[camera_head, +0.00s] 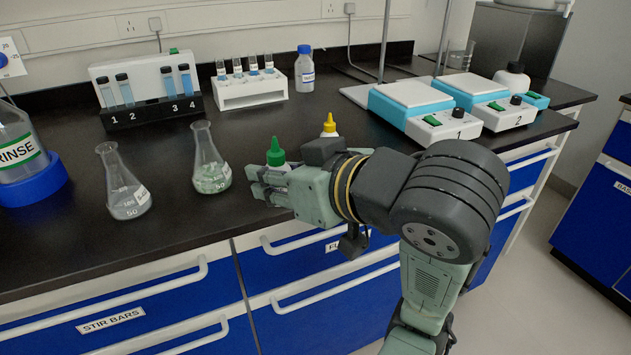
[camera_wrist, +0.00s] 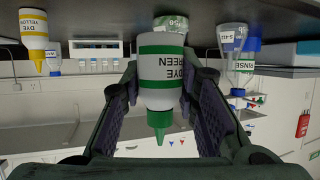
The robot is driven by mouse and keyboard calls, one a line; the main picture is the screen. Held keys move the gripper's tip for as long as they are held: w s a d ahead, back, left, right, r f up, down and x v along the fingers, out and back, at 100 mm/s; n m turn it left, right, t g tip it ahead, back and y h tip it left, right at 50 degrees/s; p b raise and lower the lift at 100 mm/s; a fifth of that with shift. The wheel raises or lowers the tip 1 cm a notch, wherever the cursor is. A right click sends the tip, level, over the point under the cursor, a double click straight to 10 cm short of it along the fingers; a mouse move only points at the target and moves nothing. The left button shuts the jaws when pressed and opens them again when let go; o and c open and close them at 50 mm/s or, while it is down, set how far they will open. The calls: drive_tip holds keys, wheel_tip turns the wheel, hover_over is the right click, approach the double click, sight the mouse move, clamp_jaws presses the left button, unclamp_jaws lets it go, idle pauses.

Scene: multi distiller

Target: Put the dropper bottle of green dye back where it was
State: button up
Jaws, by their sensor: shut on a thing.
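The green dye bottle shows in the head view as a green cap (camera_head: 276,153) above my fingers; most of its body is hidden there. My gripper (camera_head: 268,182) is shut on it from the side, low over the black counter near its front edge. In the wrist view, which is upside down, the white bottle with a green label (camera_wrist: 160,75) sits between my gripper's two fingers (camera_wrist: 163,110). The bottle is upright. Its base is at or close to the counter; I cannot tell whether it touches. A yellow-capped dye bottle (camera_head: 329,124) stands behind my gripper.
Left of my gripper stand a flask with green contents (camera_head: 210,172) and another flask (camera_head: 125,190). The rinse bottle (camera_head: 20,150) is at far left. Behind are tube racks (camera_head: 250,93) and a capped bottle (camera_head: 305,70). Hotplate stirrers (camera_head: 440,120) stand at right.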

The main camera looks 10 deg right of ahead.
drive_tip(key=shift+s+d+f, duration=0.15)
drive_tip(key=shift+d+f, duration=0.1)
drive_tip(key=shift+f, duration=0.05)
drive_tip(key=shift+w+d+p, duration=0.1)
drive_tip(key=shift+w+p, duration=0.15)
drive_tip(key=shift+p, duration=0.3)
drive_tip(key=w+p, duration=0.1)
drive_tip(key=w, duration=0.4)
drive_tip(key=w+f+p, duration=0.1)
drive_tip(key=w, duration=0.4)
drive_tip(key=w+p, duration=0.1)
drive_tip(key=w, duration=0.4)
drive_tip(key=shift+a+f, duration=0.25)
drive_tip(key=shift+f, duration=0.05)
drive_tip(key=shift+w+f, duration=0.15)
drive_tip(key=shift+f, duration=1.6)
drive_tip(key=shift+f, duration=0.1)
drive_tip(key=shift+f, duration=0.15)
drive_tip(key=o, duration=0.8)
drive_tip(key=shift+o, duration=0.2)
